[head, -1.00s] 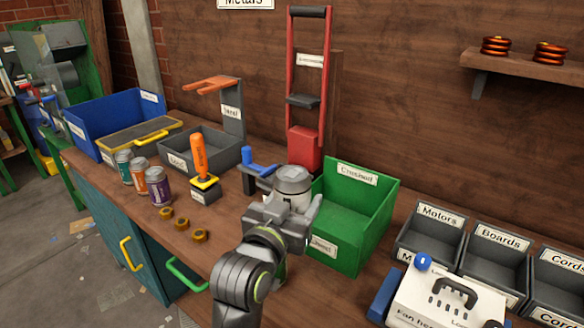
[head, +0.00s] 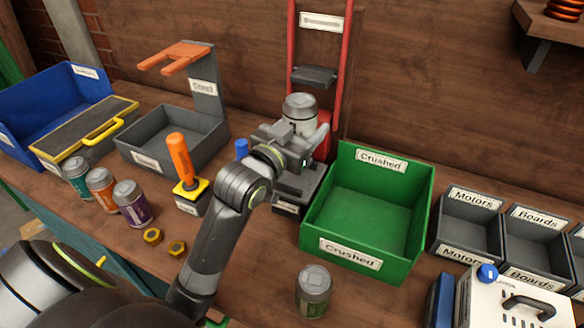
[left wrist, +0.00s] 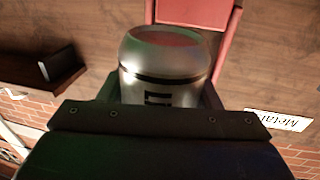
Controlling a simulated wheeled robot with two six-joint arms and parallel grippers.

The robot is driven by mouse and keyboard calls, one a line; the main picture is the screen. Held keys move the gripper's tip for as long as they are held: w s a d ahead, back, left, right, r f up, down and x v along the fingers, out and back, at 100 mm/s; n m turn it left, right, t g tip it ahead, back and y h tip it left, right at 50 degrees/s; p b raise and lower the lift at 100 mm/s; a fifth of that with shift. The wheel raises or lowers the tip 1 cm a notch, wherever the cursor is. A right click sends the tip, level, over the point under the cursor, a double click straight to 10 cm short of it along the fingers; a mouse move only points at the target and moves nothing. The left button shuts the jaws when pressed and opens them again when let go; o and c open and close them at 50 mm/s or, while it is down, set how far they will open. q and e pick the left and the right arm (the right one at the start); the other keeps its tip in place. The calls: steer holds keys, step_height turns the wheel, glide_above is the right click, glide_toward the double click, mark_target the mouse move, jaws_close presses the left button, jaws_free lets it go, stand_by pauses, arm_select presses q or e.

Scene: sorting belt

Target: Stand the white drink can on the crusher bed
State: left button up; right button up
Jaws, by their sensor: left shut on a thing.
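The white drink can (head: 299,108), pale silver with a dark band, is upright in my left gripper (head: 296,130). The gripper is shut on it. It also fills the middle of the left wrist view (left wrist: 165,65). The can is held raised in front of the crusher's red frame (head: 346,70), above the dark crusher base (head: 300,196). The gripper hides most of the bed, and a gap shows between can and base. The dark press plate (head: 314,75) is behind and above the can. My right gripper is not in view.
A green bin marked Crushed (head: 368,195) stands just right of the crusher. A green-labelled can (head: 313,290) stands in front of it. An orange-handled lever (head: 181,160), several cans, brass nuts (head: 153,236) and a grey Steel bin (head: 150,160) are at left.

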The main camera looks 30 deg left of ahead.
arm_select(q)
steer(key=shift+w+a+r+h+p, duration=0.15)
steer(key=shift+w+a+r+p, duration=0.1)
steer(key=shift+a, duration=0.2)
steer(key=shift+w+a+r+h+p, duration=0.1)
steer(key=shift+a+r+h+p, duration=0.1)
steer(key=shift+a, duration=0.25)
steer(key=shift+a+f, duration=0.1)
steer(key=shift+f, duration=0.2)
step_height(320, 180, down, 6)
steer(key=shift+f+b, duration=0.1)
steer(key=shift+b, duration=0.45)
step_height(320, 180, down, 3)
steer(key=shift+f, duration=0.1)
steer(key=shift+f+b, duration=0.1)
steer(key=shift+b, duration=0.2)
